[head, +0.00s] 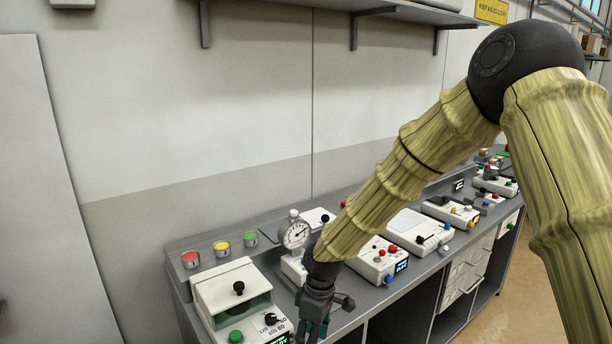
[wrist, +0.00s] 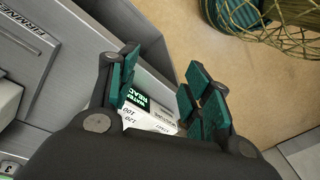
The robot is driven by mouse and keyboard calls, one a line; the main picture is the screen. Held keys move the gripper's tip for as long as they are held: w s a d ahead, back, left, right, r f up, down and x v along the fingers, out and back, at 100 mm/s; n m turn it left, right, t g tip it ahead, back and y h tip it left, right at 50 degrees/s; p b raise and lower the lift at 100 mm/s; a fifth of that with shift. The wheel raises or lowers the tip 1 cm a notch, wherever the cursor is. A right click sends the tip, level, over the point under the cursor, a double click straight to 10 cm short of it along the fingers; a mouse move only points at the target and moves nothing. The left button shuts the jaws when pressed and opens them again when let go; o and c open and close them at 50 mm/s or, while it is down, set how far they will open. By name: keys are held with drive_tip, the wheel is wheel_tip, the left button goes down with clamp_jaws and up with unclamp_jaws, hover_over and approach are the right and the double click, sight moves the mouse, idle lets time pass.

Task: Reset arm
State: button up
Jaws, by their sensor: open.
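My gripper (head: 315,318) hangs pointing down at the front edge of the grey bench, at the bottom of the head view. It is just right of a white dryer-hood device (head: 225,292) with a clear front, a black knob on top and a green button. In the wrist view my gripper (wrist: 160,84) is open, its teal finger pads apart. A white panel with printed numbers (wrist: 148,112) shows between and beyond the fingers. I cannot tell how far below them it lies. Nothing is visibly held.
A dial gauge (head: 295,233) stands behind my gripper. Red, yellow and green capped cans (head: 222,248) line the back left. Several white instruments (head: 380,260) fill the bench to the right. A shelf (head: 390,10) hangs above. A green object with yellowish netting (wrist: 255,22) lies over tan floor.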

drive_tip(key=s+d+f+m+b, duration=0.1)
drive_tip(key=s+d+f+m, duration=0.15)
drive_tip(key=s+f, duration=0.5)
drive_tip(key=s+d+f+m+y+b, duration=0.1)
drive_tip(key=s+d+f+m, duration=0.2)
drive_tip(key=f, duration=0.7)
drive_tip(key=s+d+f+m+b, duration=0.1)
drive_tip(key=s+d+f+m, duration=0.15)
drive_tip(key=s+f, duration=0.55)
drive_tip(key=s+d+f+m+h+b, duration=0.1)
drive_tip(key=s+d+f+m, duration=0.1)
drive_tip(key=s+d+f, duration=0.2)
drive_tip(key=s+d+f+m+h+b, duration=0.1)
drive_tip(key=s+d+f+m, duration=0.2)
drive_tip(key=s+d, duration=0.6)
drive_tip(key=s+f, duration=0.2)
drive_tip(key=s, duration=0.1)
drive_tip(key=shift+s+d+t+b, duration=0.15)
drive_tip(key=shift+s+t+b, duration=0.05)
drive_tip(key=shift+t+b, duration=0.15)
drive_tip(key=shift+c, duration=0.2)
